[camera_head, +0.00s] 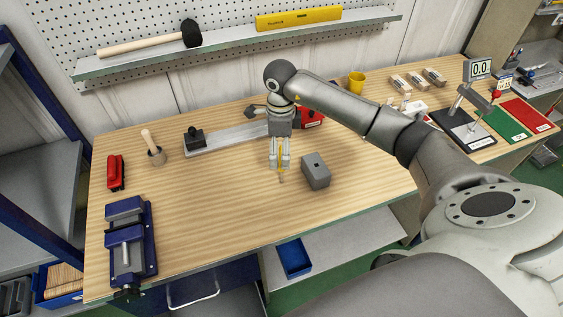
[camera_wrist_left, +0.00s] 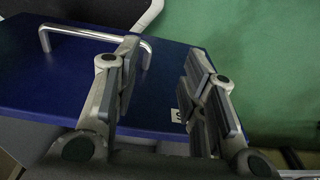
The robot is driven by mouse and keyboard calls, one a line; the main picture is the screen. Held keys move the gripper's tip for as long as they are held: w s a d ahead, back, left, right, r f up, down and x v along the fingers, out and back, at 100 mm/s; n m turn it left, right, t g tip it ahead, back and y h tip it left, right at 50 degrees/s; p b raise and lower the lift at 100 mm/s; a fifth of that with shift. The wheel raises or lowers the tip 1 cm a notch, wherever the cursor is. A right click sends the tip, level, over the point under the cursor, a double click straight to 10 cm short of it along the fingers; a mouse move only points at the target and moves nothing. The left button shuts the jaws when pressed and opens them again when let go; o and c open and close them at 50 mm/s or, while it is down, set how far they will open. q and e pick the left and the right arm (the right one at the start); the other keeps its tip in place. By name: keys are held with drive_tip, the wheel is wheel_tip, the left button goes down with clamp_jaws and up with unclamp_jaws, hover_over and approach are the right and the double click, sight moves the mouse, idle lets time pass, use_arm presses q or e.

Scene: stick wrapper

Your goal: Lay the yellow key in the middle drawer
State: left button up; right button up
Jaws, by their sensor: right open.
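A thin yellow piece (camera_head: 282,157), likely the yellow key, shows between the fingers of my right gripper (camera_head: 280,160) over the middle of the workbench. The fingers are open, and they partly hide the piece. A small brownish tip shows just below them. A blue drawer front (camera_head: 215,283) with a silvery handle is under the bench's front left. In the left wrist view a blue drawer front (camera_wrist_left: 165,75) has a bar handle (camera_wrist_left: 75,31). My left gripper (camera_wrist_left: 160,65) is open before it, one finger overlapping the handle's end. I cannot tell which drawer this is.
A grey block with a hole (camera_head: 316,171) stands just right of my right gripper. A blue vise (camera_head: 128,245), a red tool (camera_head: 115,172) and a metal rail (camera_head: 235,137) are on the bench. A blue bin (camera_head: 293,258) sits on the lower shelf. The bench's front middle is clear.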

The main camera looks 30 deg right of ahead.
drive_tip(key=f+b, duration=0.1)
drive_tip(key=f, duration=0.3)
drive_tip(key=shift+s+d+b, duration=0.1)
drive_tip(key=shift+s+b, duration=0.1)
drive_tip(key=shift+b, duration=0.2)
drive_tip(key=c, duration=1)
drive_tip(key=shift+w, duration=0.1)
